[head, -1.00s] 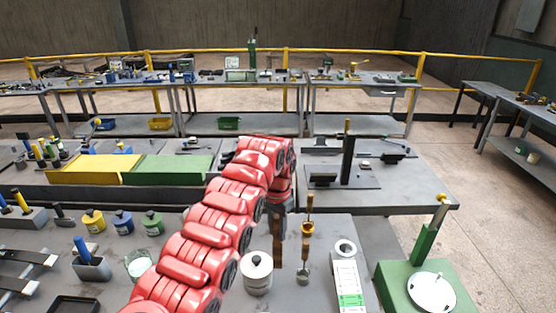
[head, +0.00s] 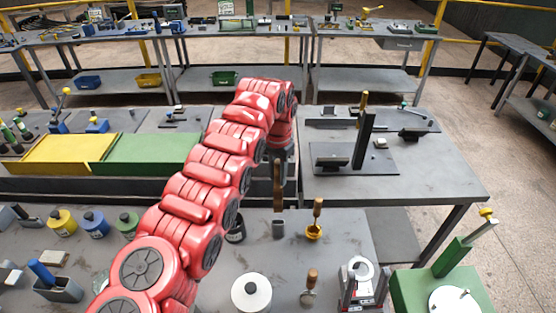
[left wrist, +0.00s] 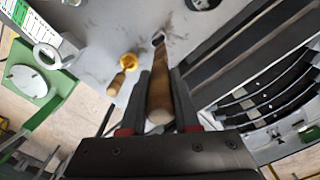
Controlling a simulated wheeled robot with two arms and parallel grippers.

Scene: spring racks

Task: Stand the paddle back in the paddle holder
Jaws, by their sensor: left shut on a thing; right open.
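My left gripper (head: 278,158) points down at the end of the red arm, shut on the paddle (head: 278,187), a brown wooden piece hanging upright. In the left wrist view the paddle (left wrist: 159,92) sits between the two dark fingers, its far end near a small dark opening. A small grey cup (head: 279,230), seemingly the paddle holder, stands on the near table just below the paddle in the head view. The paddle appears apart from it; the height gap is hard to tell.
Right of the cup stands an orange pot (head: 314,231) with a wooden-handled tool. A dark pot (head: 236,232) stands close on the left, partly behind my arm. A green-based device (head: 440,285) is at right.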

